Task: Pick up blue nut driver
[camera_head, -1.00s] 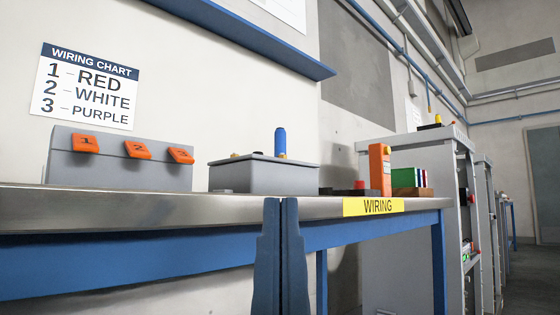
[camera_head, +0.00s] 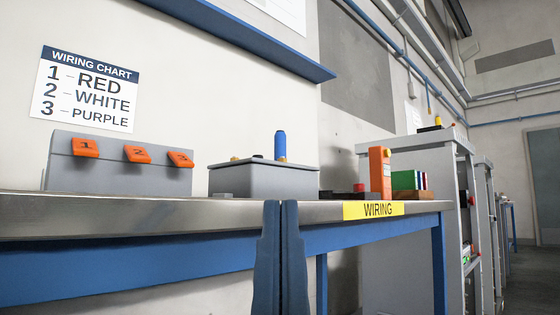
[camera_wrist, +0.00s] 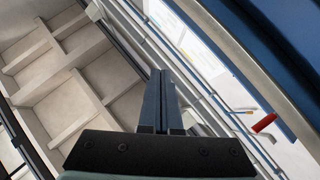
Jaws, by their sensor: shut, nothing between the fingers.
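The blue nut driver (camera_head: 280,145) shows as an upright blue handle at the top of a grey box (camera_head: 262,181) on the workbench in the head view. Its lower end is hidden, so I cannot tell how it is held there. My gripper (camera_head: 281,203) is shut and empty, its two dark blue fingers upright and together in front of the bench edge, below the nut driver in the picture. In the wrist view the gripper (camera_wrist: 161,72) is also shut, with no nut driver visible.
The metal-topped workbench (camera_head: 130,215) has a yellow WIRING label. A grey box with orange numbered tags (camera_head: 120,178) stands left. An orange device (camera_head: 380,172) and coloured blocks stand right. A blue shelf edge (camera_head: 240,42) hangs above. The wrist view shows a red object (camera_wrist: 263,122).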

